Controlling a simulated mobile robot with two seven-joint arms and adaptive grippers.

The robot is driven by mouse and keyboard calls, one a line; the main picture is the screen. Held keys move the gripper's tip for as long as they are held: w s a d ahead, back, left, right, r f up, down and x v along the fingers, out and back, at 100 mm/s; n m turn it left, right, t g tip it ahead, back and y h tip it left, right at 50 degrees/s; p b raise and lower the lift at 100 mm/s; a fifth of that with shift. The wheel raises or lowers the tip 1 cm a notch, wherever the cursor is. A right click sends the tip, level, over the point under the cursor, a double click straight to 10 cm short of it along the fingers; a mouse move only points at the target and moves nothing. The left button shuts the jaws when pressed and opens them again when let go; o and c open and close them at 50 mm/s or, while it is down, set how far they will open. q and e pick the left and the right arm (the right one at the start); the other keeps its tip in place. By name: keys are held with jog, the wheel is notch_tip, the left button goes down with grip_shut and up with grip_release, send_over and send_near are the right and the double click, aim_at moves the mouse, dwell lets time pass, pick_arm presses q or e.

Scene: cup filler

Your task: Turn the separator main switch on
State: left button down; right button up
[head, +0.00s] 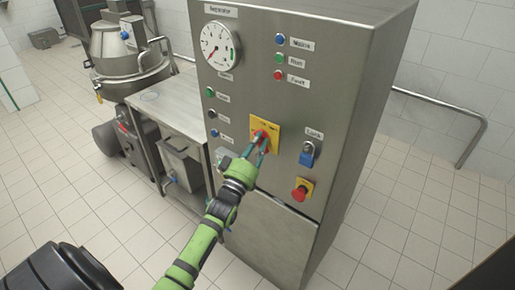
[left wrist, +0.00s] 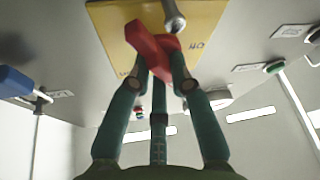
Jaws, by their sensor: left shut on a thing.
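The separator cabinet (head: 345,60) is a tall steel box with a control panel on its front. The main switch is a red rotary handle (left wrist: 150,42) on a yellow plate (head: 272,127); the plate also fills the top of the left wrist view (left wrist: 205,18). My left gripper (head: 262,147) reaches up to the plate from the lower left. Its fingers are shut on the red handle, which sits tilted in the left wrist view (left wrist: 160,62). A round metal piece (left wrist: 174,20) hangs beside the handle. The fingers hide part of the handle in the head view. My right gripper is not in view.
A round gauge (head: 216,46) and several coloured buttons are on the panel. A steel table (head: 170,98) and separator machine (head: 125,50) stand left. Tiled floor is free at right.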

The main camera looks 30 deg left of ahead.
pick_arm(q)
jog(key=m+h, duration=0.1)
jog(key=m, duration=0.1)
jog(key=m+b, duration=0.1)
jog(key=m, duration=0.1)
jog(key=shift+f+h, duration=0.3)
jog(key=shift+h, duration=0.1)
jog(key=shift+a+m+t+h+b, duration=0.1)
jog(key=shift+m+t+h+b, duration=0.2)
jog(key=shift+m+h+b, duration=0.85)
jog(key=shift+m+h+p, duration=0.25)
jog(key=shift+m+p, duration=0.1)
jog(key=shift+m, duration=0.9)
jog(key=c, duration=1.1)
grip_release()
jog(key=shift+r, duration=0.1)
jog(key=v, duration=1.2)
